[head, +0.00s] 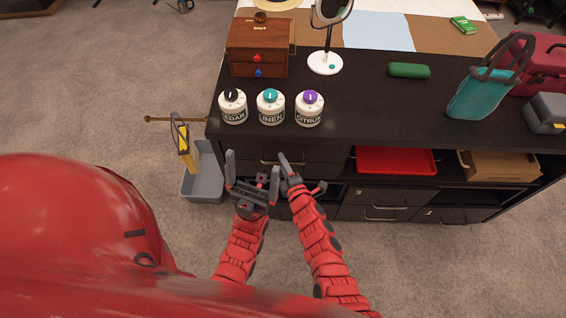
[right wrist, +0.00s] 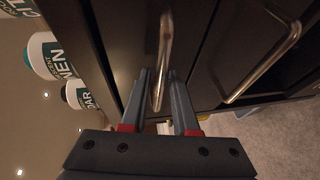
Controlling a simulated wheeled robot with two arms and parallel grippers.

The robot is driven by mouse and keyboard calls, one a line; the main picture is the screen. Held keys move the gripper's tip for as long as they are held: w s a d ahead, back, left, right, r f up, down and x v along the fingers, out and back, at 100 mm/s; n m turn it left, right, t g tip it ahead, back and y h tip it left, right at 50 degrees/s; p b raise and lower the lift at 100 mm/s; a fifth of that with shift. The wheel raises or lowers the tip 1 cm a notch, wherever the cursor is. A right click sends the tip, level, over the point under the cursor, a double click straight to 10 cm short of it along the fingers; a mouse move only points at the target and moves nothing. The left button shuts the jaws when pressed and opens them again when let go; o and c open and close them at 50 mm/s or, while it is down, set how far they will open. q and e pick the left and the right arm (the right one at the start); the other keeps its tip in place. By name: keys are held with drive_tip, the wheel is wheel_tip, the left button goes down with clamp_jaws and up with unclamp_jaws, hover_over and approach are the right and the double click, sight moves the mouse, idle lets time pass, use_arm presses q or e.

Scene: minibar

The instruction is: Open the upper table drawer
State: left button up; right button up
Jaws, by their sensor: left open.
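The dark table (head: 360,110) has an upper drawer (head: 322,156) below its top at the left, and the drawer looks closed. Its metal handle (right wrist: 165,45) stands between the fingers of my right gripper (right wrist: 160,75) in the right wrist view. The fingers are apart, one on each side of the bar, and I see no clear grip on it. In the head view my right gripper (head: 290,165) is at the drawer front. My left gripper (head: 252,172) is open and empty, just left of it, and hides part of the front.
Lower drawers with handles (right wrist: 265,65) sit below. A red tray (head: 395,161) and a wooden box (head: 500,166) occupy the open shelf. Several labelled jars (head: 271,108) stand near the table edge. A grey bin (head: 203,180) stands at left. The front floor is clear.

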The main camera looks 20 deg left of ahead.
clamp_jaws()
idle(1.1)
